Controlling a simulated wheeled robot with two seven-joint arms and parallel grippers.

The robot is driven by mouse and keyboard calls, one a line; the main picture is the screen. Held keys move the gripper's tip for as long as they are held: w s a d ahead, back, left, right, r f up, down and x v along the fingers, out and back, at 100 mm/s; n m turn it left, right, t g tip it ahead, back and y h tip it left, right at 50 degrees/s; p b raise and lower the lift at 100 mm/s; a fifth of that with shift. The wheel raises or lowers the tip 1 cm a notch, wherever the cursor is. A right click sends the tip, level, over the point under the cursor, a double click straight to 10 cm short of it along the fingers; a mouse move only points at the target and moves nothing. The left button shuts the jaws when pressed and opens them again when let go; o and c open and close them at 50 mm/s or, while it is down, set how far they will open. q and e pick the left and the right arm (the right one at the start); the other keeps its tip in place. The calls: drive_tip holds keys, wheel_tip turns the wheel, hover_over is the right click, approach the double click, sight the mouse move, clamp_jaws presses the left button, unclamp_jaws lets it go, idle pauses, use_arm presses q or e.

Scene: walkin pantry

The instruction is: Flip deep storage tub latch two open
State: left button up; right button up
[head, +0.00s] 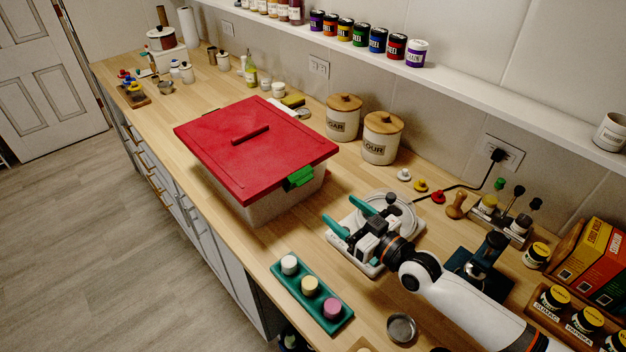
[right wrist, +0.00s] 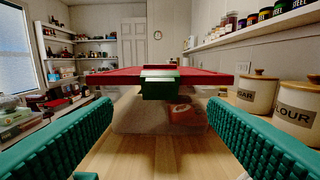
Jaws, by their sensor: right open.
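The deep storage tub (head: 265,207) has a translucent body and a red lid (head: 218,140) with a raised handle bar. It stands on the wooden counter. A green latch (head: 300,177) sits on its near right end, under the lid's edge. In the right wrist view the latch (right wrist: 160,83) is straight ahead, centred between the fingers. My right gripper (head: 350,216) has green fingers, is open and empty, and is apart from the latch, to its lower right in the head view. In the right wrist view the right gripper's fingers (right wrist: 160,135) are spread wide. My left gripper does not show.
Sugar (head: 342,118) and flour (head: 381,138) canisters stand behind the tub. A white appliance with a round plate (head: 398,212) lies under my right gripper. A green tray (head: 333,315) with three small jars is nearer. A shelf (head: 450,83) runs along the wall.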

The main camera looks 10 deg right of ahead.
sight(299, 181)
drive_tip(key=p+x, duration=0.1)
drive_tip(key=x, duration=1)
drive_tip(key=shift+c, duration=0.2)
